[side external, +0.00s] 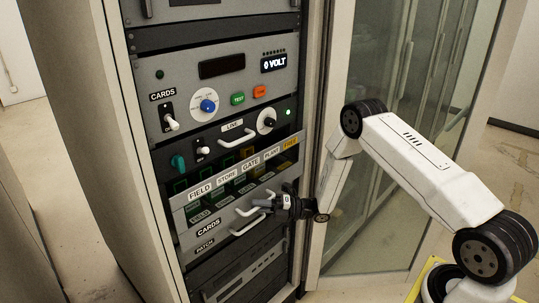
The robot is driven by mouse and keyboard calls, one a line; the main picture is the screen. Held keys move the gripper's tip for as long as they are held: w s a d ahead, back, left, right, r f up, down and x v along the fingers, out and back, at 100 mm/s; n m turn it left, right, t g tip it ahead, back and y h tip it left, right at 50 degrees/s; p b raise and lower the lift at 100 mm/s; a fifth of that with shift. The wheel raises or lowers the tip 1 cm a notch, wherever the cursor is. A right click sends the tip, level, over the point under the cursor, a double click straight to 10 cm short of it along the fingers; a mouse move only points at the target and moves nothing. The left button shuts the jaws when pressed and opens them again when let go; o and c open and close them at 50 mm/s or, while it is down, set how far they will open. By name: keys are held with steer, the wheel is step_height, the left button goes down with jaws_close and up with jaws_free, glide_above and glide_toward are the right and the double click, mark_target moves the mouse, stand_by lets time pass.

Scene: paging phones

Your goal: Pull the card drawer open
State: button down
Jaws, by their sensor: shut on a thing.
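The card drawer (208,228) is a grey panel marked CARDS, low in the rack, with a white bar handle (245,211). My gripper (268,204) reaches in from the right and is shut on this handle. The fingers are small and dark here and hide the right part of the handle. Dark green pieces show behind and below the strip. How far the drawer stands out of the rack is hard to tell.
Another white handle (248,228) sits just below, by a PATCH label. An open cabinet door (335,150) stands close right of the rack, beside my arm.

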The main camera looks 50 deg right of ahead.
steer(key=shift+s, duration=0.15)
steer(key=s, duration=2.3)
steer(key=shift+s, duration=0.35)
steer(key=c, duration=0.6)
jaws_free()
steer(key=shift+c, duration=0.2)
steer(key=shift+d, duration=0.1)
steer(key=shift+r+v, duration=0.3)
steer(key=shift+v, duration=2.05)
step_height(320, 180, up, 6)
steer(key=shift+r, duration=0.2)
